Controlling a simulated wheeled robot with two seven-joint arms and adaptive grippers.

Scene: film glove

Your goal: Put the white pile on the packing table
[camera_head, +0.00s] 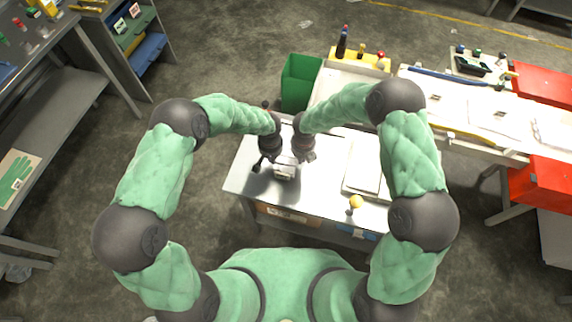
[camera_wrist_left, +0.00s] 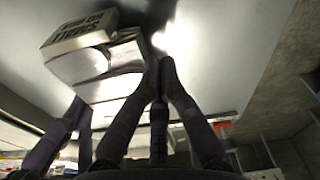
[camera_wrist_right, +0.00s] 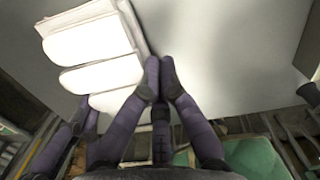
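The white pile (camera_head: 285,171) is a small stack of white packs on the grey metal table (camera_head: 240,180) in front of me. In the left wrist view the pile (camera_wrist_left: 92,62) shows a top box with dark print. In the right wrist view its white layers (camera_wrist_right: 92,45) show edge-on. My left gripper (camera_head: 262,163) is at its left side and my right gripper (camera_head: 306,156) at its right. In the wrist views the fingertips of the left (camera_wrist_left: 161,68) and right (camera_wrist_right: 160,68) are together, beside the pile, with nothing seen between them. Contact with the pile is unclear.
A flat white stack (camera_head: 364,165) and an orange knob (camera_head: 355,202) are on the table's right part. A green bin (camera_head: 299,82) stands behind. A long white table (camera_head: 470,112) with tools and red bins (camera_head: 541,186) is at right. Grey shelves (camera_head: 60,105) stand left.

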